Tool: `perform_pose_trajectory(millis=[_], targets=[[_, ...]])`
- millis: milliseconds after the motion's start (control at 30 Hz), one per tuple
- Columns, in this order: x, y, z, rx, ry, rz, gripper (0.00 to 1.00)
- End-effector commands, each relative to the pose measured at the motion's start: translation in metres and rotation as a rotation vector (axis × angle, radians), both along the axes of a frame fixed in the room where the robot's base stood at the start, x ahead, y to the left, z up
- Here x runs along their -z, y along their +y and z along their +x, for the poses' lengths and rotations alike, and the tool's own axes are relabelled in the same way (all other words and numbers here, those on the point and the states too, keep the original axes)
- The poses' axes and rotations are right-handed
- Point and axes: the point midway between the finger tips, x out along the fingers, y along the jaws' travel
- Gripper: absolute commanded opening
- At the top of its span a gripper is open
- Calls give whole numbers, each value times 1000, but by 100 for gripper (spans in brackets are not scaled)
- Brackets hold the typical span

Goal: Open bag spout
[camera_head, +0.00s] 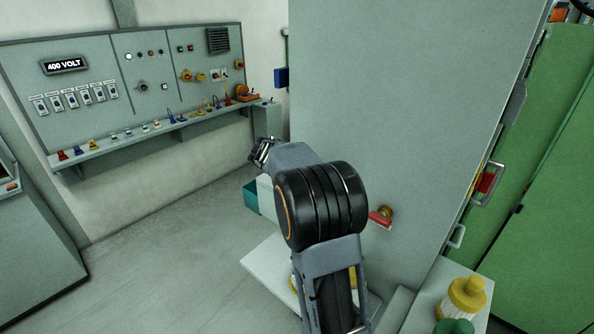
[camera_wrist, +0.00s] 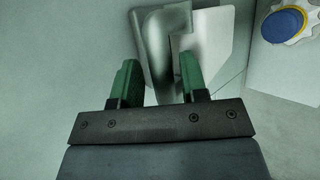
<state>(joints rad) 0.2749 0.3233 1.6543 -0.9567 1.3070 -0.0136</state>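In the wrist view, my gripper (camera_wrist: 159,75) is open, its two green fingers apart. A grey bent tube or handle (camera_wrist: 154,38), possibly the bag spout, stands in front of a pale plate (camera_wrist: 215,40). Its lower part shows between the fingers. I cannot tell whether either finger touches it. In the head view, my gripper (camera_head: 263,151) is at the end of my arm, left of a large grey cabinet. A white object (camera_head: 265,194) beside a teal box (camera_head: 251,197) is partly hidden behind my arm. I cannot make out a bag for certain.
A blue round knob with a yellow ring (camera_wrist: 284,25) is at the wrist view's top right. A control panel (camera_head: 130,75) with a shelf is left. The floor (camera_head: 150,265) is clear.

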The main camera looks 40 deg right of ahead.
Motion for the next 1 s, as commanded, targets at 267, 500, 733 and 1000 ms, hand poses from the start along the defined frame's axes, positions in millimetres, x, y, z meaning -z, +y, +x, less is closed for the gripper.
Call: perform_pose_trajectory(millis=[267, 500, 733, 1000], targets=[[-34, 46, 13, -7, -6, -2, 40], [-60, 77, 20, -5, -4, 0, 40], [-73, 91, 23, -4, -2, 0, 40], [-75, 94, 24, -3, -3, 0, 40]])
